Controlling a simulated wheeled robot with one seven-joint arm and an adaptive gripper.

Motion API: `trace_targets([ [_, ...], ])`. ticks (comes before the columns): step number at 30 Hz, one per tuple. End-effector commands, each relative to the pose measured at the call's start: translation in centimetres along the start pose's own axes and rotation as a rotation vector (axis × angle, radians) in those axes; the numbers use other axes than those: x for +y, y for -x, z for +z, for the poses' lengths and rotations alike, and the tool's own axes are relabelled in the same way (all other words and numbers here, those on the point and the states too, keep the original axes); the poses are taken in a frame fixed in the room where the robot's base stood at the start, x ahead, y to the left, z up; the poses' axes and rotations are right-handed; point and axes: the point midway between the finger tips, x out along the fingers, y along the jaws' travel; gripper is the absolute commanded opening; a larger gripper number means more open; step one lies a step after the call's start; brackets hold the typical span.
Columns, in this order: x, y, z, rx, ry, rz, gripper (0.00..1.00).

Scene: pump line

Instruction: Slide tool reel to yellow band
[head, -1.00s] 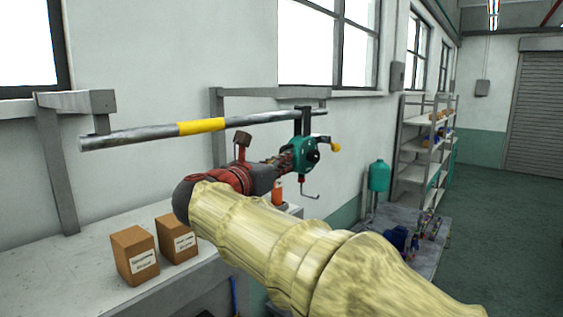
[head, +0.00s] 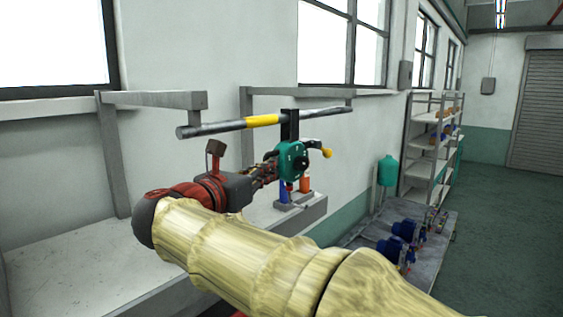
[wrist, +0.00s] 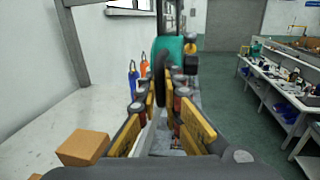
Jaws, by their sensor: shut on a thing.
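The teal tool reel (head: 291,161) hangs from a dark hanger (head: 290,125) on a grey overhead rail (head: 215,128). The yellow band (head: 262,120) is painted around the rail. The hanger is just right of the band's right edge, close to it but not over it. My gripper (head: 270,171) is shut on the reel from its left side in the head view; the exact contact is partly hidden. In the wrist view the reel (wrist: 172,48) is straight ahead, with a dark part of it between the fingers of my gripper (wrist: 163,100).
A blue bottle (wrist: 132,76) and an orange bottle (wrist: 144,66) stand on the bench beyond the gripper. A cardboard box (wrist: 83,148) is at lower left. A cart with blue pumps (head: 402,235) stands at right. Wall brackets (head: 150,100) carry the rail. The floor at right is clear.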

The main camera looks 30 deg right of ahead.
Motion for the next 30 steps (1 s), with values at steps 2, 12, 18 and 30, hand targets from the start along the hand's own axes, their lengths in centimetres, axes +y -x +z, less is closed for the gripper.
trace_targets([
  [2,0.7,2.4,0.1,0.002,0.001,0.009,0.0],
  [12,1.8,8.7,0.1,0.001,0.002,0.003,0.0],
  [18,2.0,9.9,0.0,0.001,0.0,0.0,0.0],
  [30,2.0,10.1,-0.1,0.002,0.0,-0.001,0.08],
])
